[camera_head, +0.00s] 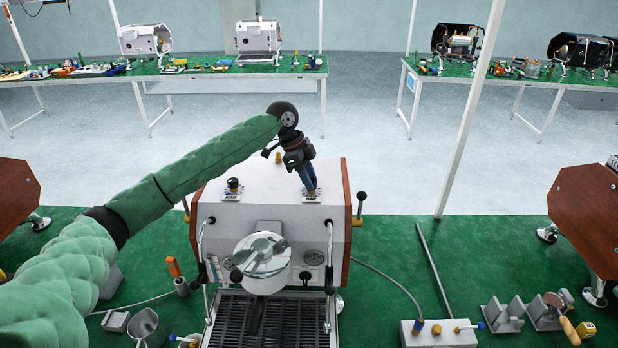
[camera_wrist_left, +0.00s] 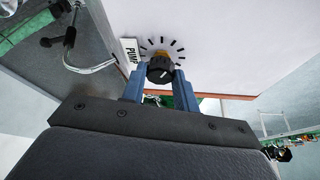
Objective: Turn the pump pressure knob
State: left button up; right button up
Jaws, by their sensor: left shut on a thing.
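The pump pressure knob (camera_wrist_left: 160,70) is black and ridged, with a white pointer line on its face. It sits on the white top panel of the espresso machine (camera_head: 270,212), beside a "PUMP" label (camera_wrist_left: 130,52) and a ring of black dial marks. My left gripper (camera_wrist_left: 160,78) is shut on the knob, with one blue finger on each side of it. In the head view my left gripper (camera_head: 311,188) reaches down to the right side of the machine's top and hides the knob. My right gripper is in neither view.
A second black knob (camera_head: 233,185) stands on the left of the machine's top. A lever with a dark handle (camera_head: 361,196) rises at the right side. A grey control box (camera_head: 440,333) and tools lie on the green table (camera_head: 390,250) to the right.

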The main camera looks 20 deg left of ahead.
pick_arm(q)
jog(key=shift+r, duration=0.1)
dwell(0.5)
jog(key=o, duration=1)
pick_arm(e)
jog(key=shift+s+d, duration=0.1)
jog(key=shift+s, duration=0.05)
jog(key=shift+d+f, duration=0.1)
pick_arm(q)
jog(key=shift+a+r+b, duration=0.15)
jog(key=shift+r+b, duration=0.05)
jog(key=shift+b, duration=0.1)
jog(key=shift+b+v, duration=1.55)
jog(key=shift+v, duration=2.05)
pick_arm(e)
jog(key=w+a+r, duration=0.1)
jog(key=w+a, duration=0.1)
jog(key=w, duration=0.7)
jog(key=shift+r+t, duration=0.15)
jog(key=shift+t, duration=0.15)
pick_arm(q)
jog(key=shift+w, duration=0.1)
